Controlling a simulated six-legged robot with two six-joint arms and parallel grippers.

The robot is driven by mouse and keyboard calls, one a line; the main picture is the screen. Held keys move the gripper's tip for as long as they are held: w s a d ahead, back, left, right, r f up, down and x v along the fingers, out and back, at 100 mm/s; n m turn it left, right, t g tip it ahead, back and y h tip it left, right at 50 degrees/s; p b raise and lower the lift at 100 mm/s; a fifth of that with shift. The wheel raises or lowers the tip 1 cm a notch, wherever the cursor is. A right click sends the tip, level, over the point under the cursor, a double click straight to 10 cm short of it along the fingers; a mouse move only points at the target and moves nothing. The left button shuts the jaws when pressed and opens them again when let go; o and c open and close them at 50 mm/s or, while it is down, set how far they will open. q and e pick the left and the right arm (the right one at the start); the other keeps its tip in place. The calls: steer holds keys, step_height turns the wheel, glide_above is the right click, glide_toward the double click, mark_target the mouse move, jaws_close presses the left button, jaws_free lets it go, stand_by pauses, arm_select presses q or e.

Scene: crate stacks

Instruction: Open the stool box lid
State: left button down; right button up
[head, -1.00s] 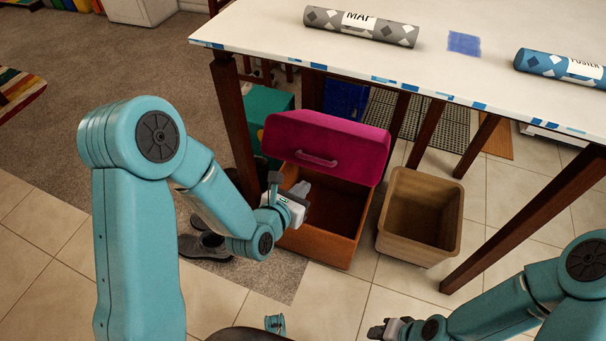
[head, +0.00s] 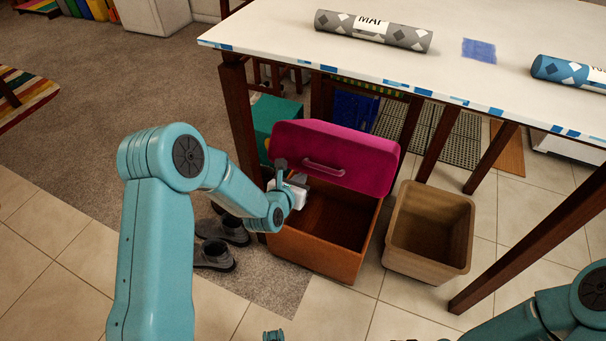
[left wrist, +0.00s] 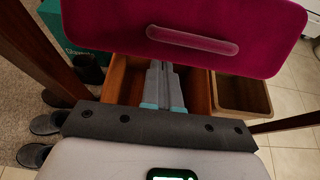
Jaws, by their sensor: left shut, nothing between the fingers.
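The stool box (head: 318,252) is an orange-brown open box on the floor under the white table. Its magenta cushioned lid (head: 350,157) stands raised and tilted at the back of the box, with a pale handle (head: 323,169) on its face. The inside of the box shows empty where visible. My left gripper (head: 303,183) is shut and empty at the left part of the box opening, just below the handle. In the left wrist view the closed fingers (left wrist: 163,82) point over the box below the lid (left wrist: 185,25); contact with the lid cannot be told. My right gripper is mostly out of frame.
A tan bin (head: 430,232) stands just right of the box. The table (head: 400,60) with dark legs overhangs them. Grey shoes (head: 222,240) lie left of the box on a mat. A teal box (head: 272,122) stands behind.

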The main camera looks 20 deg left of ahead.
arm_select(q)
steer(key=shift+w+r, duration=0.25)
steer(key=shift+w, duration=0.25)
steer(key=shift+w+r, duration=0.2)
steer(key=shift+w, duration=0.3)
